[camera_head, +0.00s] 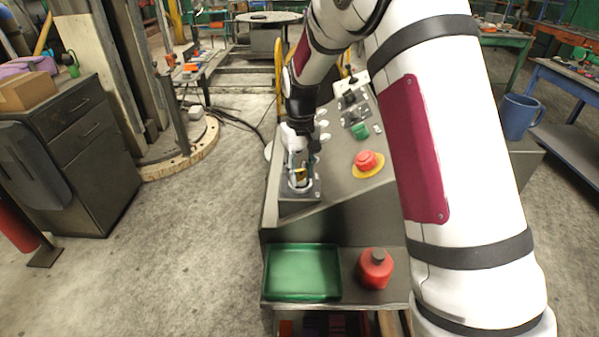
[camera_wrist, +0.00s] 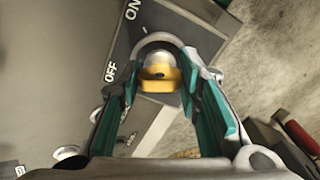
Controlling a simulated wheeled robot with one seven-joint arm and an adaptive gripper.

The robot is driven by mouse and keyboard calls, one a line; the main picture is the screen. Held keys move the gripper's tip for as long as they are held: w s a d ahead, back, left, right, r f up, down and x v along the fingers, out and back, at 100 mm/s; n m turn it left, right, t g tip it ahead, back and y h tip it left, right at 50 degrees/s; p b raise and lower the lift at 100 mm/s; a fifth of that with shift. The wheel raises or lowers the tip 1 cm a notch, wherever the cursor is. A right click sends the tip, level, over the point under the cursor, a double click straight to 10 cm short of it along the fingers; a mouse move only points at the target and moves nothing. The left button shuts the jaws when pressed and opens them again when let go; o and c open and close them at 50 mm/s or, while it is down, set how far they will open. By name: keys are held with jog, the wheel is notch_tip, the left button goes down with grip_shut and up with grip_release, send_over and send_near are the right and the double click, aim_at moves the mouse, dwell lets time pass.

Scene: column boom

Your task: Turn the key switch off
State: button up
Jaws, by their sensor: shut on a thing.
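The key switch (camera_head: 299,184) sits on a dark plate at the near left end of the sloped control panel. In the wrist view its yellow key (camera_wrist: 160,79) lies between my finger pads, in front of a round silver collar (camera_wrist: 158,40). My gripper (camera_wrist: 160,90) is shut on the key; in the head view my gripper (camera_head: 299,167) comes down on it from above. The plate's ON label (camera_wrist: 131,9) is at the top and its OFF label (camera_wrist: 110,72) is left of the key. I cannot tell which mark the key points to.
A red mushroom button (camera_head: 366,160) on a yellow base and a green switch (camera_head: 360,131) stand to the right on the panel. A green tray (camera_head: 302,272) and a red bottle (camera_head: 376,268) are on the lower shelf. My arm hides the panel's right side.

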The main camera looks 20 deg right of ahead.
aim_at(300, 170)
jog(key=shift+n, duration=1.5)
jog(key=o, duration=1.1)
jog(key=shift+o, duration=0.2)
notch_tip(300, 170, up, 12)
